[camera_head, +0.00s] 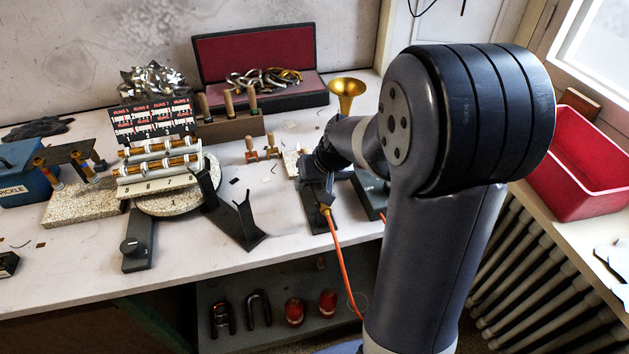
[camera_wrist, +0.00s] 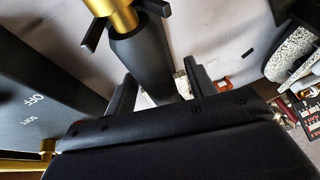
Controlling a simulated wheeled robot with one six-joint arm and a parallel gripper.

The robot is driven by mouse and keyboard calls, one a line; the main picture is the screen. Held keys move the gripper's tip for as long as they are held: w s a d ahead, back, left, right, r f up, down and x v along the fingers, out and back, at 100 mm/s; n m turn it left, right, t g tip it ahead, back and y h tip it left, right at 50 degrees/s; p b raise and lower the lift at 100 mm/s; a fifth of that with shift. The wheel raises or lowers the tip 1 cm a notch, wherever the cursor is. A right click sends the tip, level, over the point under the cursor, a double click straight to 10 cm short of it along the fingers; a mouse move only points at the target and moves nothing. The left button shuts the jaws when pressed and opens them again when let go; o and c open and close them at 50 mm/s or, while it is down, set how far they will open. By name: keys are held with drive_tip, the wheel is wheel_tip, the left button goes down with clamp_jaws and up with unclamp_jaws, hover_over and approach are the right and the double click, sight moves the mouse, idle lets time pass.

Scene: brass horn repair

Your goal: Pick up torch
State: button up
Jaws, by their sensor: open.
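The torch shows in the wrist view as a black tapered handle (camera_wrist: 143,62) with a brass tube (camera_wrist: 118,14) at its upper end. The tube lies by the dark prongs of a rest. My gripper (camera_wrist: 158,70) is open, with one finger on each side of the handle. I cannot tell whether either finger touches it. In the head view, my gripper (camera_head: 313,178) is low over the bench, and my arm hides most of the torch. An orange hose (camera_head: 341,258) runs down from a brass fitting there, over the bench's front edge.
A dark box marked OFF and SOFT (camera_wrist: 38,100) stands close on the left in the wrist view. A dark forked stand (camera_head: 245,225) and a round plate with brass parts (camera_head: 180,200) stand left of my gripper. A brass funnel shape (camera_head: 346,90) stands behind.

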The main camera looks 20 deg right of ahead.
drive_tip(key=c, duration=1.1)
drive_tip(key=shift+o, duration=0.2)
drive_tip(key=shift+r, duration=0.1)
